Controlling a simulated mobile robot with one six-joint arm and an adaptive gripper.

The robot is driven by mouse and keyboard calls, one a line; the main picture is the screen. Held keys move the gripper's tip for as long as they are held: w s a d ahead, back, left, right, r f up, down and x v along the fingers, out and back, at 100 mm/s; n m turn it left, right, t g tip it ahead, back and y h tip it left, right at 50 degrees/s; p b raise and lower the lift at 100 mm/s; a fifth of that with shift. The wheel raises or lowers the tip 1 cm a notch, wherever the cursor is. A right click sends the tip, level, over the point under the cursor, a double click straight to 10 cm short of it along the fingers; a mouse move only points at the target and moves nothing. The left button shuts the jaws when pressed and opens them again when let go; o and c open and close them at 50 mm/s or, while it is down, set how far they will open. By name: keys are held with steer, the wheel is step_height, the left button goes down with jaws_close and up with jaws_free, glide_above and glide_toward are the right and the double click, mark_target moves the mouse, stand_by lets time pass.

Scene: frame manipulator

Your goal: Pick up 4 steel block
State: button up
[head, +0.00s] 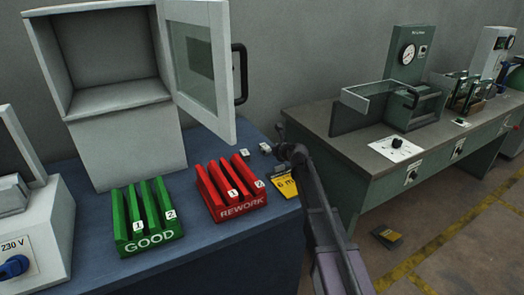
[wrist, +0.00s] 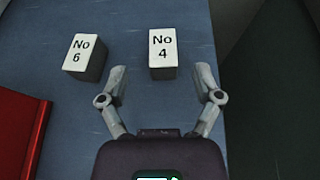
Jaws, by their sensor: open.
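The steel block labelled No 4 (wrist: 163,47) has a white top and dark sides and stands on the blue table top (wrist: 110,25). My gripper (wrist: 161,74) is open and empty in the wrist view. Its two fingertips point at the No 4 block, whose near end shows between them in the picture. I see no contact, and the height gap cannot be told. In the head view the small block (head: 265,148) on the right is probably the same one; its label is too small to read. My gripper's fingers do not show clearly there.
A second block labelled No 6 (wrist: 83,54) stands left of No 4. The red REWORK rack (head: 230,190) lies near, with its edge at left in the wrist view. The green GOOD rack (head: 147,217) and an open-doored cabinet (head: 125,130) stand farther left. The table edge is close on the right.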

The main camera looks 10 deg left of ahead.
mark_target(265, 146)
steer(key=shift+b+x, duration=0.85)
steer(key=shift+x, duration=1.65)
steer(key=shift+d, duration=0.1)
jaws_close()
